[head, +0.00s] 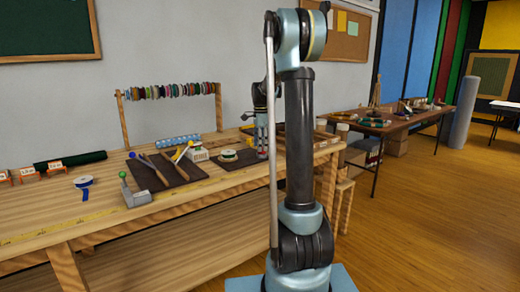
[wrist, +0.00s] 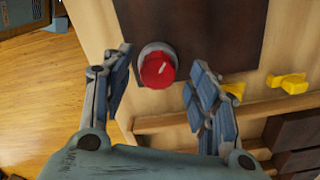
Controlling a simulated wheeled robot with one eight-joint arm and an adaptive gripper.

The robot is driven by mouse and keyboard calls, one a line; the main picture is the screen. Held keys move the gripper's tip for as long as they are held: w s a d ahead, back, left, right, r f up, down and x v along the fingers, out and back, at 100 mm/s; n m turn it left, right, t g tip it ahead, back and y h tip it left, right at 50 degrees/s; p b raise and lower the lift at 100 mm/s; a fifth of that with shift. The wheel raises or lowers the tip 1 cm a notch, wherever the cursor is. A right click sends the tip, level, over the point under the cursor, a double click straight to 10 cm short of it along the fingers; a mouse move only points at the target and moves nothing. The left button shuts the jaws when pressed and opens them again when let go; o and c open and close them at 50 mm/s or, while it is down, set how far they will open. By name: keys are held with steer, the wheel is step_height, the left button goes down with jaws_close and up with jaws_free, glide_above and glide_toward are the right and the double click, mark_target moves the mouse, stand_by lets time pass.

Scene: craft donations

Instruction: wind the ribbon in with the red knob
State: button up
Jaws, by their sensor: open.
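The red knob (wrist: 158,71) shows in the wrist view, round, with a pale mark on its face and a grey collar around it. It sits at the edge of a dark brown panel (wrist: 200,35). My gripper (wrist: 160,65) is open, with one finger on each side of the knob and visible gaps between them. A ribbon leading to the knob cannot be made out in the wrist view.
Yellow wing-shaped pieces (wrist: 288,83) lie right of the knob. On the bench (head: 155,215) are a blue ribbon roll (head: 84,182), another spool (head: 228,155), and dark mats with tools. A rack of spools (head: 170,91) stands behind. Open floor (head: 440,220) lies to the right.

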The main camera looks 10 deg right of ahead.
step_height(320, 180, up, 10)
steer(key=shift+r, duration=0.2)
stand_by(0.4)
steer(key=s+f+n+t, duration=0.1)
steer(key=s+f+n, duration=0.3)
steer(key=s, duration=0.9)
steer(key=s+f+n, duration=0.2)
steer(key=s+n, duration=0.3)
steer(key=s, duration=0.8)
steer(key=s+f+n+t, duration=0.1)
steer(key=s+f+n, duration=0.7)
steer(key=s+f, duration=0.8)
steer(key=shift+s+d, duration=0.15)
steer(key=shift+s, duration=0.55)
steer(key=shift+f, duration=0.1)
